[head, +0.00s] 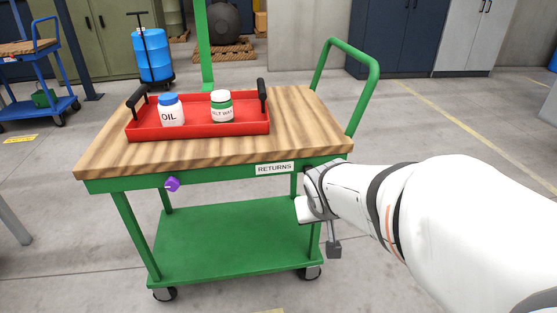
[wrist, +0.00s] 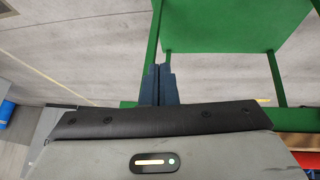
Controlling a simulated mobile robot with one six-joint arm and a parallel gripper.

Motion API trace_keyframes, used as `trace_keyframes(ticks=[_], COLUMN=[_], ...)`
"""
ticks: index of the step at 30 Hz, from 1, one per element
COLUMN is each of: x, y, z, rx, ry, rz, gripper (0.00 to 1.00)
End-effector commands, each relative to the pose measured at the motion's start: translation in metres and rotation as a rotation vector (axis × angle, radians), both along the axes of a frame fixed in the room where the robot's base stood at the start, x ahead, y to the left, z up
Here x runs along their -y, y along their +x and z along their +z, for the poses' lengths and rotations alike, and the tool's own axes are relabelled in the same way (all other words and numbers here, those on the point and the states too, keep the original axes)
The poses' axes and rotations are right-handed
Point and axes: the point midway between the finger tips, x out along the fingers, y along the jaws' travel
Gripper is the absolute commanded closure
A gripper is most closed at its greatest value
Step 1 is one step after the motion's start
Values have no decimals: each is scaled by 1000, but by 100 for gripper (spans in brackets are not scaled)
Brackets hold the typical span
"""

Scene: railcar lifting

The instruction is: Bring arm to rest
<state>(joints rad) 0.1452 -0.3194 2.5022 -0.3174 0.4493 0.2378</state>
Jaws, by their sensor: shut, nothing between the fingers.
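My white arm (head: 450,210) reaches in from the right in the head view. My gripper (head: 334,250) hangs beside the right front of the green cart, below the tabletop's edge. In the wrist view my gripper's dark fingers (wrist: 159,84) are together with nothing between them. The cart's green frame and lower shelf (wrist: 215,25) show beyond the fingers. I cannot tell whether the gripper touches the cart.
The cart's wooden top (head: 300,112) holds a red tray (head: 200,130) with an OIL bottle (head: 171,112) and a BELT WAX jar (head: 221,107). A RETURNS label (head: 274,168) and purple knob (head: 172,184) are on its front. Floor in front is clear.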

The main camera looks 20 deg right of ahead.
Motion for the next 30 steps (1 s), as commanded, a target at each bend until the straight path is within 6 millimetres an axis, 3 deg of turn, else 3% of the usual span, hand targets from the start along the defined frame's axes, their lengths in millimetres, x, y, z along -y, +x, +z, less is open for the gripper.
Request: trace_keyframes(ticks=[6, 17, 30], x=[-3, -3, -3], y=[-11, -11, -11], z=[7, 10, 77], rx=[1, 0, 0], ry=[0, 0, 0], rz=[-1, -1, -1], gripper=[100, 100, 100])
